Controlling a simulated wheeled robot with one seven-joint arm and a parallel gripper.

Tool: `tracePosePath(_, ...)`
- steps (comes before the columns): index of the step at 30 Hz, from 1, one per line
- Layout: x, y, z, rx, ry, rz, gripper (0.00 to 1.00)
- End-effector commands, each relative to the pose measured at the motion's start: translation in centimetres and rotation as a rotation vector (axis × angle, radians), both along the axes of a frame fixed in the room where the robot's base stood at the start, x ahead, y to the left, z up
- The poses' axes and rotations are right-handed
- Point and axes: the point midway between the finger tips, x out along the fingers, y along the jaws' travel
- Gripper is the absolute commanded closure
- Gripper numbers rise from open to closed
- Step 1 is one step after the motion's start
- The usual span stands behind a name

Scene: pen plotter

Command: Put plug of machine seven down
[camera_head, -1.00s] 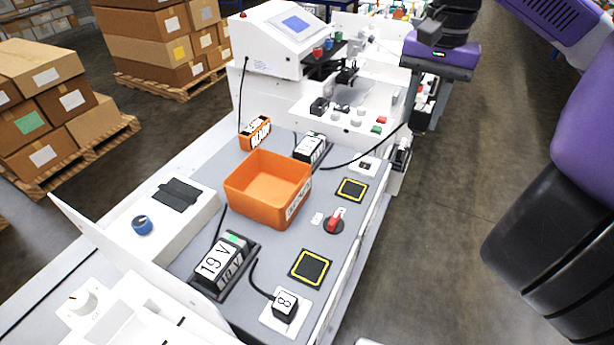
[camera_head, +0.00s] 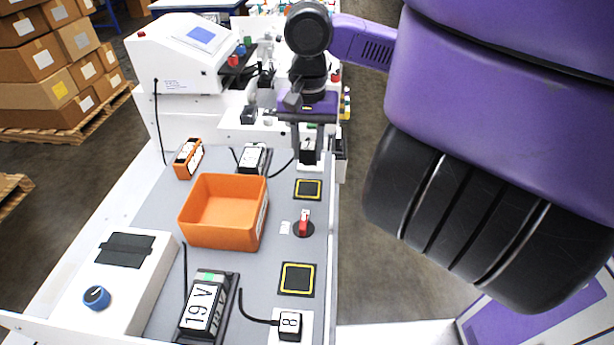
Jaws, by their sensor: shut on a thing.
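My gripper (camera_head: 308,146) is at the far right end of the grey panel, pointing down. It is shut on a dark plug (camera_head: 308,155), whose label I cannot read. A black cable runs from the plug left to a black power brick with a white label (camera_head: 254,157). The plug appears over or at a white socket plate (camera_head: 311,168); I cannot tell whether it touches. A yellow-framed black pad (camera_head: 308,189) lies nearer me, bare. The plug marked 8 (camera_head: 290,325) sits on a white plate at the front, beside another bare yellow-framed pad (camera_head: 297,279).
An orange bin (camera_head: 222,212) stands mid-panel. A red switch (camera_head: 304,224) is right of it. The 19 V brick (camera_head: 203,306) lies in front. A small orange holder (camera_head: 188,158) and a white machine with a screen (camera_head: 185,52) stand behind. Open floor lies right.

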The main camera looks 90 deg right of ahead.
Motion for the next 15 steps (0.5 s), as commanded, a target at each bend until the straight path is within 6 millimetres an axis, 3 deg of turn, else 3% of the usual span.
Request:
tracePosePath(4,0.0,0.0,-2.9,0.001,0.000,-0.002,1.00)
tracePosePath(15,0.0,0.0,-6.7,0.002,0.001,-0.002,1.00)
